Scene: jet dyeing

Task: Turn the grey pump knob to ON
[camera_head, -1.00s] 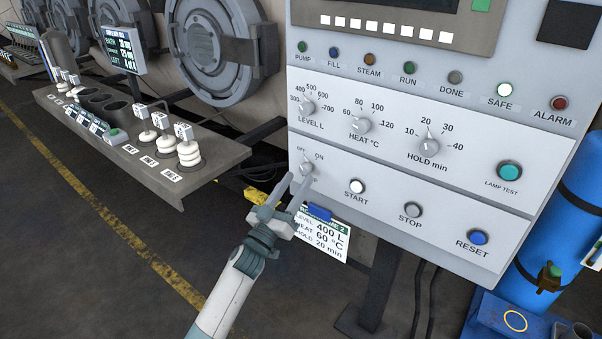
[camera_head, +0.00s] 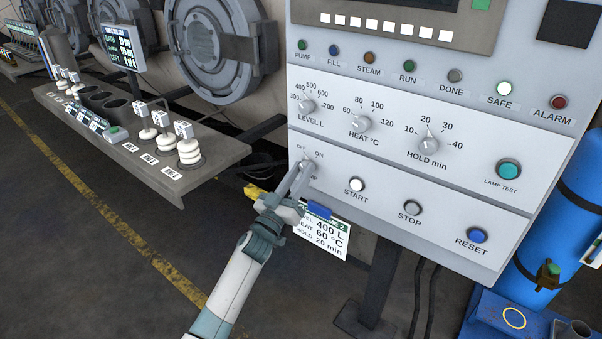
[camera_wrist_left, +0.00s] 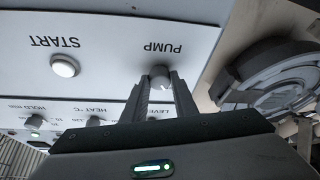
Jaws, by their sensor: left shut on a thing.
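The grey pump knob (camera_head: 307,166) sits at the lower left of the control panel, with OFF marked at its upper left and ON at its upper right. My left gripper (camera_head: 301,178) reaches up to it from below and is shut on it, its fingers partly covering the knob and the PUMP label. In the left wrist view, the pump knob (camera_wrist_left: 160,74) shows between the tips of the left gripper's fingers (camera_wrist_left: 160,84), below the upside-down PUMP label. The knob's pointer direction is hard to tell. My right gripper is not in view.
The START button (camera_head: 357,185) is right of the knob, and the LEVEL dial (camera_head: 308,106) is above it. A recipe card (camera_head: 322,238) hangs at the panel's lower edge by my gripper. A grey shelf (camera_head: 215,158) with white discs juts out at left.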

